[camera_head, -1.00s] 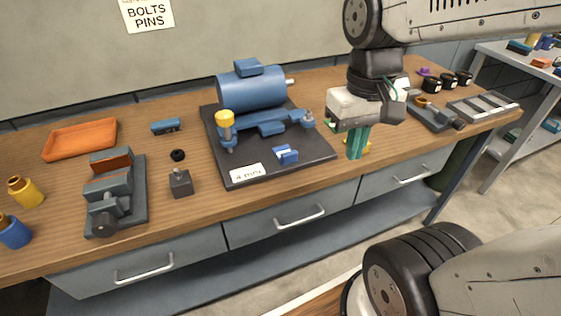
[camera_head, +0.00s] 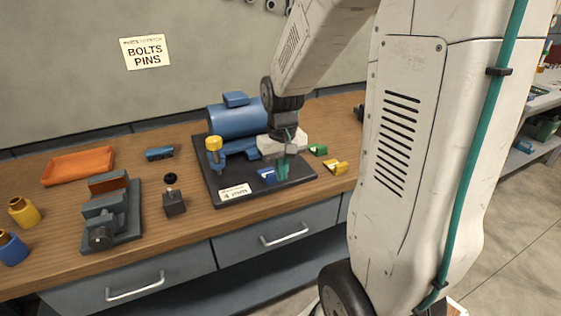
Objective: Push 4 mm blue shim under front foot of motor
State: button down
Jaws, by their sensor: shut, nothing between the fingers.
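The blue motor (camera_head: 236,121) sits on a dark base plate (camera_head: 215,191) on the bench. A yellow-topped bolt (camera_head: 214,148) stands at the near left of its mount. The blue shim (camera_head: 266,175) lies on the plate in front of the motor, apart from it. My gripper (camera_head: 283,170) points down, shut and empty, just right of the blue shim. I cannot tell whether its fingertips touch the shim. My gripper and wrist hide the right part of the motor and its front foot on that side.
A "4 mm" label (camera_head: 234,192) lies on the plate's front edge. Green (camera_head: 318,150) and yellow (camera_head: 335,167) shims lie to the right. A grey vise (camera_head: 110,212), a dark block (camera_head: 174,203) and an orange tray (camera_head: 78,166) are left. My arm covers the right side.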

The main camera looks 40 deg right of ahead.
aim_at(263, 167)
notch_tip(263, 167, down, 6)
jog(key=shift+r, duration=0.25)
jog(key=w, duration=0.2)
jog(key=shift+w+d+r, duration=0.15)
jog(key=shift+w+d, duration=0.15)
jog(key=shift+d, duration=0.1)
jog(key=shift+w+d, duration=0.2)
jog(key=shift+w, duration=0.4)
jog(key=w+d, duration=0.1)
jog(key=w, duration=0.2)
jog(key=w+d, duration=0.1)
jog(key=w, duration=0.5)
jog(key=shift+w+d, duration=0.35)
jog(key=shift+d, duration=0.05)
